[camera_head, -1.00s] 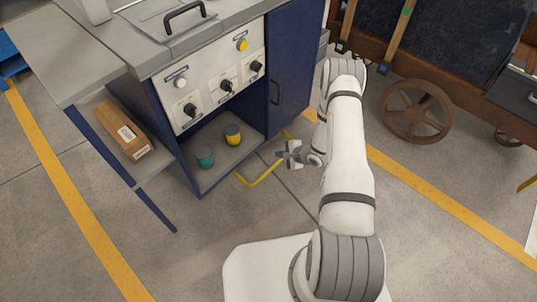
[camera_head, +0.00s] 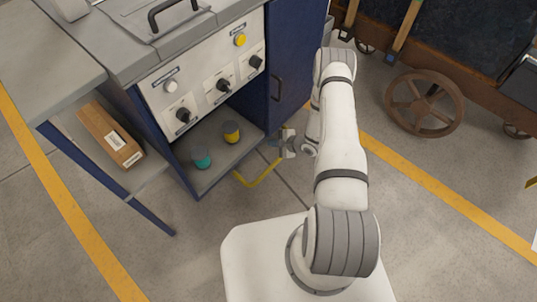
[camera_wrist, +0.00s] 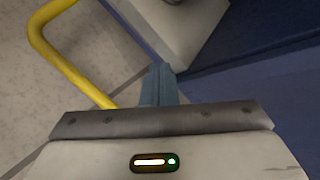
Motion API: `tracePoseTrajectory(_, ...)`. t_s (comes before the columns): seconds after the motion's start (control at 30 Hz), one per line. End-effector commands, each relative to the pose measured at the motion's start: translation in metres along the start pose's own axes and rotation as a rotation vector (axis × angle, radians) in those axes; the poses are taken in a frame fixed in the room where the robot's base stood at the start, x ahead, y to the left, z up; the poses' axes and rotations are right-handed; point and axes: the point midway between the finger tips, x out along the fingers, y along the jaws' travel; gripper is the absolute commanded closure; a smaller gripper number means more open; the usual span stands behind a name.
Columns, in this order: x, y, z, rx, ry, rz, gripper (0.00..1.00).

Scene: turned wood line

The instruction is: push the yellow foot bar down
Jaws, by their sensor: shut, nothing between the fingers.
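The yellow foot bar (camera_head: 260,176) is a bent tube low in front of the blue cabinet, just above the floor. In the wrist view the yellow foot bar (camera_wrist: 62,62) curves at the upper left and passes behind the gripper body. My gripper (camera_head: 275,143) is low by the cabinet front, near the bar's right part. In the wrist view my gripper (camera_wrist: 159,72) has its blue-grey fingers together with nothing between them. The fingers are right of the visible tube, apart from it in the picture; whether any part touches it I cannot tell.
The blue cabinet (camera_head: 292,60) has a panel with knobs and buttons. Its lower shelf (camera_head: 210,172) holds a teal can (camera_head: 202,158) and a yellow can (camera_head: 231,132). A cardboard box (camera_head: 110,135) lies on a side shelf. A cart wheel (camera_head: 424,103) stands at right.

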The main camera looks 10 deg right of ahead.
Motion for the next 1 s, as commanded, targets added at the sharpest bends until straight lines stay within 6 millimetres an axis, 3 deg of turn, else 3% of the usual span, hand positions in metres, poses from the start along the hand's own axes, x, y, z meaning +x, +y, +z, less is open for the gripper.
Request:
tracePoseTrajectory(0.6,0.054,0.041,-0.042,0.001,0.002,-0.001,1.0)
tracePoseTrajectory(1.0,0.057,0.042,-0.044,0.002,0.002,-0.002,1.0)
